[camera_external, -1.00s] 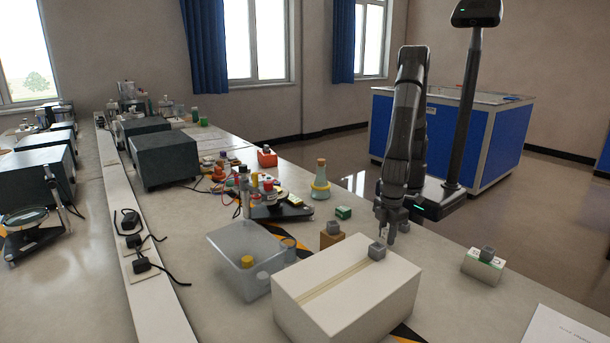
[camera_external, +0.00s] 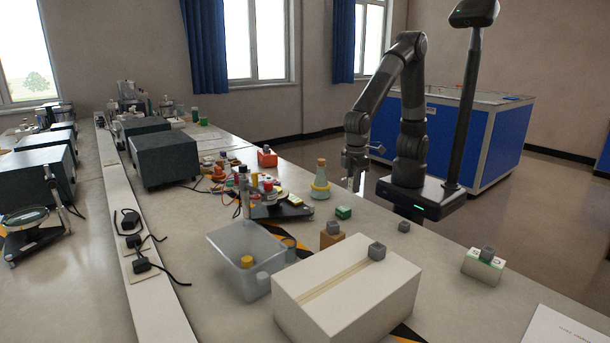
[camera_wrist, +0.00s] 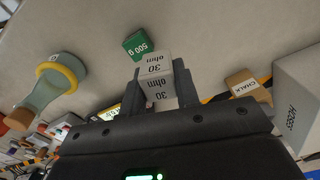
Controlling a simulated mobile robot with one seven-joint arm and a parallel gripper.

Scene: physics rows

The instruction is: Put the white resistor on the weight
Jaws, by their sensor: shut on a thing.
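The white resistor (camera_wrist: 155,70) is a small pale block marked "30 ohm" in the wrist view. My gripper (camera_wrist: 157,100) is shut on it, with a finger on each side. In the external view my gripper (camera_external: 355,178) points down near the flask; the resistor is hard to make out there. The weight (camera_external: 343,212) is a small green block on the table, in front of and to the left of my arm's base. In the wrist view the weight (camera_wrist: 137,44), marked "500 g", lies just beyond the resistor, apart from my gripper.
A flask with a yellow ring (camera_external: 320,185) stands left of my gripper. A brown chalk box (camera_external: 330,240), a large white box (camera_external: 350,300) and a translucent bin (camera_external: 228,258) stand nearer the camera.

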